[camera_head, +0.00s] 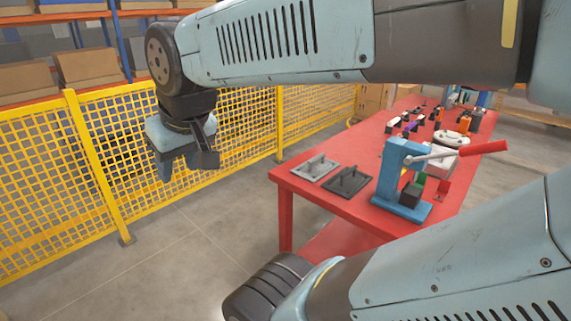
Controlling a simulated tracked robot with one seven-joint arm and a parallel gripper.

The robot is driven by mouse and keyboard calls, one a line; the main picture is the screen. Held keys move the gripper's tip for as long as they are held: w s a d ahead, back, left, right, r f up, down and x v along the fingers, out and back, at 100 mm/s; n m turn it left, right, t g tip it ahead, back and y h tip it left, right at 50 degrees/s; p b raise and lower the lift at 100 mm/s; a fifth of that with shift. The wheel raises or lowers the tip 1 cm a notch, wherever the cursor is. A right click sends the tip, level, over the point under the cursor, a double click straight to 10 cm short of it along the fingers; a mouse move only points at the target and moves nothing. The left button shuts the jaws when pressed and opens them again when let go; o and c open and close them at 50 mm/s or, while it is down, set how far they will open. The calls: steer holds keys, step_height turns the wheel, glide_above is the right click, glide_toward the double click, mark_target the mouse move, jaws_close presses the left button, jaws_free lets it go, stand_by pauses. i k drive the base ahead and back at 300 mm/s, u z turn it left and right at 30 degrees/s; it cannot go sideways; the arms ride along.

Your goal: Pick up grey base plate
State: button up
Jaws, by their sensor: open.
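A light grey plate (304,171) with a raised handle-like part lies flat on the near left corner of the red table (301,190). A dark grey plate (336,186) of similar shape lies just to its right, nearer the front edge. My gripper (184,170) hangs at the left, pointing down, well clear of the table and in front of the yellow fence. It is open and appears empty. It is apart from both plates. Both plates are mostly unobstructed in view.
A blue lever press (391,172) with a red handle stands right of the plates. Several small parts and a white round part (452,139) lie farther back. A yellow mesh fence (248,125) runs behind my gripper. Bare floor (200,235) separates fence and table.

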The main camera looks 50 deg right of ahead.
mark_target(319, 167)
steer(key=z, duration=0.05)
steer(key=i, duration=1.4)
steer(key=z, duration=2.8)
steer(key=k, duration=0.45)
steer(key=z, duration=0.25)
steer(key=i, duration=0.45)
steer(key=u, duration=0.05)
